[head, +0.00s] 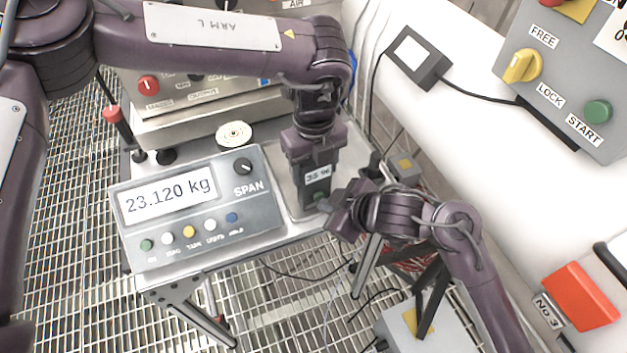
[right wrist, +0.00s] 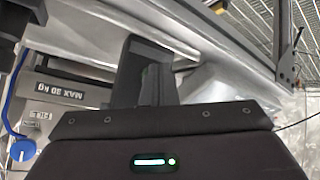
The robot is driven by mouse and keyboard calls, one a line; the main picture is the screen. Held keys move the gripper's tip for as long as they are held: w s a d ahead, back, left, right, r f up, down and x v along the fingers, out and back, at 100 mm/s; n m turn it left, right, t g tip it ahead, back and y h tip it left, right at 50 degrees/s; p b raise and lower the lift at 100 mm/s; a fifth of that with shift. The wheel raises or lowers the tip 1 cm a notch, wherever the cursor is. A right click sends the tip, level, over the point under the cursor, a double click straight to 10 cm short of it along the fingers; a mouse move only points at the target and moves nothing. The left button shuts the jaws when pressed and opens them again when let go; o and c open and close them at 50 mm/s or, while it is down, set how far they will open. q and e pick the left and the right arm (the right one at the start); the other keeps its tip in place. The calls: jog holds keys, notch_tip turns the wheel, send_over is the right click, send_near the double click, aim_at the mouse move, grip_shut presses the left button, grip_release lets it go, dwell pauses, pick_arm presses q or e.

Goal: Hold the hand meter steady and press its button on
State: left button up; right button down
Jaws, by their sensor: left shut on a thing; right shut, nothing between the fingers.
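The hand meter (head: 310,198) is a small dark block with a pale lit display (head: 318,174) and a green button (head: 319,196) low on its face. My left gripper (head: 312,163) points down and is shut on its upper part, holding it upright beside the scale. My right gripper (head: 333,207) comes from the right, shut and empty, its tip right beside the button. I cannot tell whether it touches. In the right wrist view my shut fingers (right wrist: 153,85) stand in front of a dark block, whose identity is unclear.
A scale (head: 190,250) reading 23.120 kg, with several coloured buttons, stands just left of the meter on a metal table. A control box with a yellow knob (head: 522,66) and green START button (head: 598,111) is at upper right. Grated floor lies below.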

jog(key=shift+s+d, duration=0.15)
jog(key=shift+s, duration=0.05)
jog(key=shift+s+d, duration=0.45)
jog(key=shift+s, duration=0.45)
jog(key=shift+s+d, duration=0.45)
jog(key=shift+s, duration=0.4)
jog(key=shift+s+d, duration=0.45)
jog(key=shift+s, duration=0.45)
pick_arm(q)
jog(key=o, duration=1.2)
